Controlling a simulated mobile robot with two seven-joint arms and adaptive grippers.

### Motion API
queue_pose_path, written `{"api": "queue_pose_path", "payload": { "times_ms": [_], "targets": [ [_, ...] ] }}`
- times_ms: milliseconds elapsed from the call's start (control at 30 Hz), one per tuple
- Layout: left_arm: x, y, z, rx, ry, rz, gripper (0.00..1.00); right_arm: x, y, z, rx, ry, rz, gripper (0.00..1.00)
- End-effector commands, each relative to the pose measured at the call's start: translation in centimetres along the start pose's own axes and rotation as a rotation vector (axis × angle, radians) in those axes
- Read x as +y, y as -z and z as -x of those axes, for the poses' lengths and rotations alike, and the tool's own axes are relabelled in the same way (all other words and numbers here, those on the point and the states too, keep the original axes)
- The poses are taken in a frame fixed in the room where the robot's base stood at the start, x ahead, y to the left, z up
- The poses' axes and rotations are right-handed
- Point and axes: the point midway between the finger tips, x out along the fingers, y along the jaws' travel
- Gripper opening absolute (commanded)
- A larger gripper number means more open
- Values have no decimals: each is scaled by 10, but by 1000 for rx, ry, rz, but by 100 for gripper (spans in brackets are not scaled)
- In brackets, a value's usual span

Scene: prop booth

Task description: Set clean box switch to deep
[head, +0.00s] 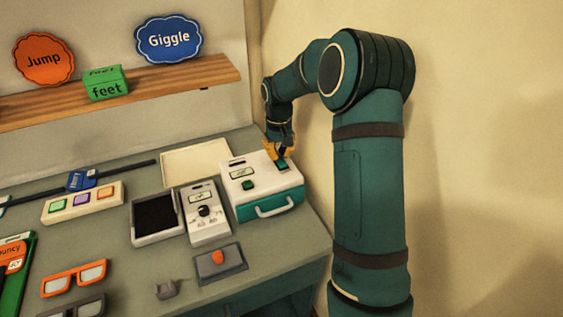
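A white and teal box (270,204) with a light handle on its front stands near the table's right edge; it appears to be the clean box. A small dark teal switch (282,166) is on its top, at the right. A green button (249,185) and a small label are also on top, further left. My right gripper (281,153), with yellow fingers, points down at the switch, very close to it; I cannot tell whether it touches. The gap between its fingers is too small to make out. The switch's setting is unreadable. My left gripper is out of view.
Left of the box are a grey panel with a black knob (204,211) and a dark-bottomed tray (157,216). A pad with an orange button (218,258) and orange glasses (75,278) lie in front. A wooden shelf (190,79) hangs behind; a wall is at right.

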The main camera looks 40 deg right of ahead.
Motion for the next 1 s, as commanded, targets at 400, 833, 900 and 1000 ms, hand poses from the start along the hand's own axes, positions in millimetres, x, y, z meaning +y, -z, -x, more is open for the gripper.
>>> {"api": "queue_pose_path", "payload": {
  "times_ms": [400,833,900,1000],
  "targets": [
    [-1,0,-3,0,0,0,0,0,0,-6,-1,0,0,0],
    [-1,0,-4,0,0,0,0,0,0,-8,-2,0,0,0],
    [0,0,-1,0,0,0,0,0,0,-5,-1,0,0,0],
    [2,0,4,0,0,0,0,0,0,2,-1,0,0,0]
  ]
}}
